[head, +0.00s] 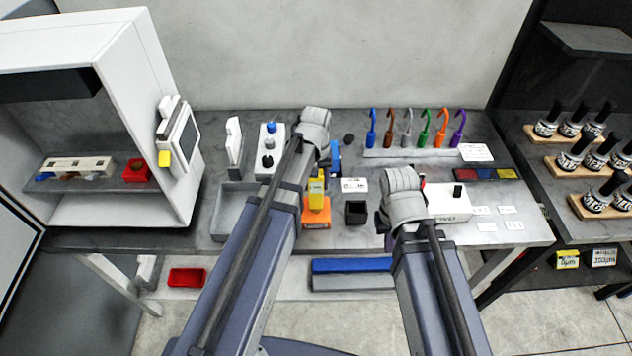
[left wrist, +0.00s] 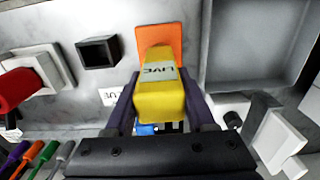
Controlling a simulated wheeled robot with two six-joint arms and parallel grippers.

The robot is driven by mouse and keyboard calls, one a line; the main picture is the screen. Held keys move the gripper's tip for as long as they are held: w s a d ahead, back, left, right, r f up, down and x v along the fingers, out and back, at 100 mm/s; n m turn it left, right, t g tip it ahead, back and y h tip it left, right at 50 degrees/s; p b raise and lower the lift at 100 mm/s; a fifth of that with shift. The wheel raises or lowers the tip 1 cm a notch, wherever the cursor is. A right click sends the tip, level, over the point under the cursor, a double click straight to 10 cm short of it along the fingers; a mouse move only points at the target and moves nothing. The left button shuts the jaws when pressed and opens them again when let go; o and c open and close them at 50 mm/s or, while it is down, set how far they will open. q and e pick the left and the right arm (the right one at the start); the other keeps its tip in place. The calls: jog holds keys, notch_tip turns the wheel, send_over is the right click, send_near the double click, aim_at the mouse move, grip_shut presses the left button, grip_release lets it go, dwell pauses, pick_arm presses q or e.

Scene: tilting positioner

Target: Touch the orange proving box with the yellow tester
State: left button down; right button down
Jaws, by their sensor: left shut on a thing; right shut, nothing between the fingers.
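The yellow tester (head: 316,192) is held upright by my left gripper (head: 322,176). In the left wrist view the tester (left wrist: 160,102) sits between the two dark fingers and shows a pale label reading LIVE. The orange proving box (head: 316,217) is on the bench directly below the tester. It also shows in the left wrist view (left wrist: 174,34) behind the tester's far end. The tester's end overlaps the box in both views; I cannot tell whether they touch. My right gripper (head: 385,222) is shut and empty, low over the bench to the right, mostly hidden by its own wrist.
A black open cup (head: 356,212) stands right of the orange box. A grey tray (head: 232,212) lies to the left. Coloured hooks (head: 407,130) stand on a rack behind. A white cabinet (head: 150,60) rises at left.

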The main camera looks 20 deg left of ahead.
pick_arm(q)
jog(key=shift+r+p, duration=0.5)
jog(key=shift+p, duration=0.1)
notch_tip(320, 180, up, 6)
jog(key=p, duration=0.6)
jog(key=shift+f, duration=0.1)
